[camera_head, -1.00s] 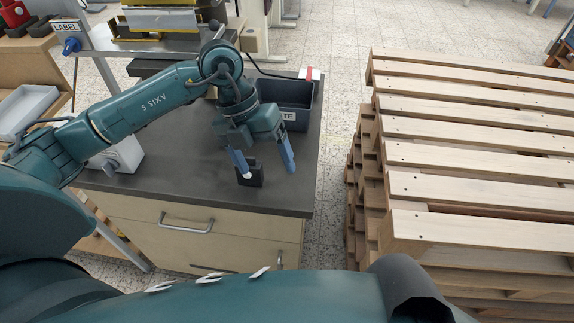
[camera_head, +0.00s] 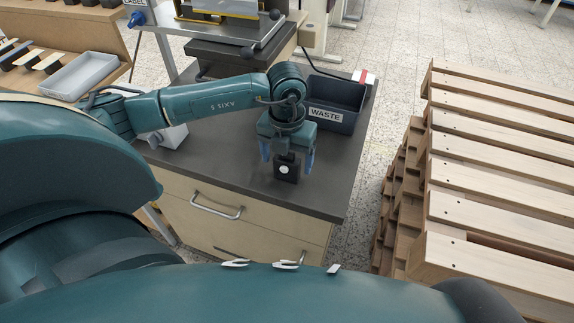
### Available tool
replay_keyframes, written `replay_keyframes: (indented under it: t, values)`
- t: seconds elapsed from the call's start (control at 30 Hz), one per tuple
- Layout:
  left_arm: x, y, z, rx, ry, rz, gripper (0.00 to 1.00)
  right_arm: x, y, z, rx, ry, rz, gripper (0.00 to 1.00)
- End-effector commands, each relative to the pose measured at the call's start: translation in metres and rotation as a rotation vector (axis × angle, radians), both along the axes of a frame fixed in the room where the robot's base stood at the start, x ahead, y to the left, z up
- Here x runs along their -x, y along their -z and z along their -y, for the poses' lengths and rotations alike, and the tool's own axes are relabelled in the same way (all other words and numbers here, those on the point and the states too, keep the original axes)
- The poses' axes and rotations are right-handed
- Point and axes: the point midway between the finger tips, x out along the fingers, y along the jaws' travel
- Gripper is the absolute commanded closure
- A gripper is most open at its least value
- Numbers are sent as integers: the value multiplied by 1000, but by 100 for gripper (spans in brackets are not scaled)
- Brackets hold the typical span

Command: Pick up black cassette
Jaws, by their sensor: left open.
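The black cassette (camera_head: 287,172) is a small dark block with a round white spot on its near face. It stands upright on the dark worktop (camera_head: 235,161), close to the front edge. My left gripper (camera_head: 287,160) is above it, pointing down, with its blue fingers spread to either side of the cassette. The gripper is open; whether a finger touches the cassette cannot be told. The top of the cassette is partly hidden by the gripper. My right gripper is not in view.
A dark bin labelled WASTE (camera_head: 338,104) stands behind the gripper at the back right of the worktop. A press-like machine (camera_head: 232,35) is at the back. Wooden pallets (camera_head: 500,180) are stacked on the right. A grey tray (camera_head: 80,76) lies at the far left.

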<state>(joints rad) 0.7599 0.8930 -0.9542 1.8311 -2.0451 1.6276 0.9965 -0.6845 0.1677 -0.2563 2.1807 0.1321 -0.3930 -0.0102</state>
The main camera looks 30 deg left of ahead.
Motion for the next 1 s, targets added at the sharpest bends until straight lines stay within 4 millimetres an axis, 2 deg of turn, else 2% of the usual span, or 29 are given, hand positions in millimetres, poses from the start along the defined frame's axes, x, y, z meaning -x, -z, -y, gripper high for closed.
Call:
replay_keyframes:
  t: [0.1, 0.2, 0.47, 1.0]
  values:
    - [1, 19, 0, 0, -2, -3, 20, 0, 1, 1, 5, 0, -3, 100]
    - [0, 27, 0, 1, -1, -2, 20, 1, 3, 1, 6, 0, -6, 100]
    - [0, 30, 0, 0, 0, -1, 20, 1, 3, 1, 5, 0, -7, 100]
    - [0, 29, 0, 0, 0, 0, 64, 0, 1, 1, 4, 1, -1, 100]
